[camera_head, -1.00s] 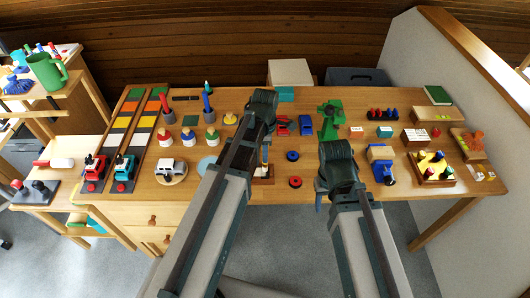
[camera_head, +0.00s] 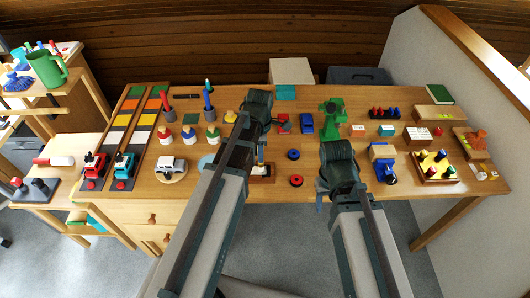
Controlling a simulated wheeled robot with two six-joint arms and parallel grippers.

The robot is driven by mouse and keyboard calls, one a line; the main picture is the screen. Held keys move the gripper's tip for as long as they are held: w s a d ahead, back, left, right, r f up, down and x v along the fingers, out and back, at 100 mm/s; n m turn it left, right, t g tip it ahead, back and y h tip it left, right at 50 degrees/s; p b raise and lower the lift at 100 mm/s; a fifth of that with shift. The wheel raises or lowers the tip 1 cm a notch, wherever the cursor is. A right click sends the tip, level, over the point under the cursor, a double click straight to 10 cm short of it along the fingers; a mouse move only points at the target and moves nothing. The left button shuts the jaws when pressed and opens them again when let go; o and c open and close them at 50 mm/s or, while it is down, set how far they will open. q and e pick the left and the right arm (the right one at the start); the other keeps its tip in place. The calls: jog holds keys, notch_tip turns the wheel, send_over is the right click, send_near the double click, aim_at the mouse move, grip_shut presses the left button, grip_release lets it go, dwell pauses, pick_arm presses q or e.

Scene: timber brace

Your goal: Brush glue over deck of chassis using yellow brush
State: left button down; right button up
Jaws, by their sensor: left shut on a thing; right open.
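My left gripper (camera_head: 262,142) is over the middle of the table, mostly hidden behind its own dark wrist. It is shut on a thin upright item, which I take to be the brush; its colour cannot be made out. Just below it is a small brown wooden piece with a pale top (camera_head: 264,171), probably the chassis, partly covered by my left arm. I cannot tell whether the brush touches its deck. My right gripper (camera_head: 321,198) is open and empty near the table's front edge, largely hidden by its wrist.
Red (camera_head: 296,181) and blue (camera_head: 293,154) rings lie between my arms. A blue and wooden toy (camera_head: 383,160) is right of my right arm.

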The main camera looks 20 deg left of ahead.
pick_arm(q)
jog(key=shift+s+a, duration=0.15)
jog(key=shift+a, duration=0.4)
jog(key=shift+s+a, duration=0.15)
jog(key=shift+a, duration=0.4)
jog(key=a, duration=0.2)
jog(key=s+a, duration=0.1)
jog(key=shift+a, duration=0.4)
jog(key=shift+d, duration=0.1)
jog(key=shift+w+d, duration=0.25)
jog(key=shift+d, duration=0.7)
jog(key=shift+w+d, duration=0.25)
jog(key=shift+d, duration=0.65)
jog(key=d, duration=0.2)
jog(key=w+d, duration=0.1)
jog(key=d, duration=0.1)
